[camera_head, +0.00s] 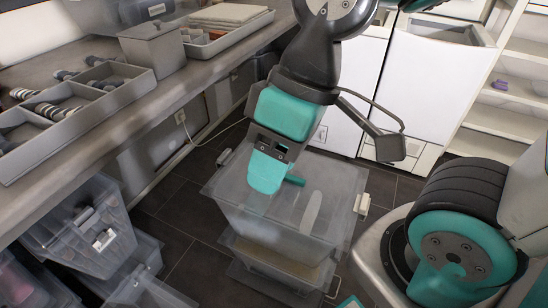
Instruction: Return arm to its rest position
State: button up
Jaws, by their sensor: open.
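My arm reaches down from the top of the head view, with dark grey links and a teal band. My gripper (281,180) hangs at its end, over the lid of a clear plastic bin. Its teal fingers point downward and stand apart, with no object seen between them. The near finger partly hides the other one. I cannot tell how far the fingertips are above the lid.
Clear bins (290,205) are stacked below my gripper. A counter (150,110) with a grey divided tray (95,112) and a lidded box (152,50) runs along the left. More bins (80,225) stand beneath it. White toploaders (425,85) and shelves (505,120) are behind.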

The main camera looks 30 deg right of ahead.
notch_tip(320, 180, up, 13)
jog(key=p, duration=1.2)
jog(key=shift+f, duration=0.2)
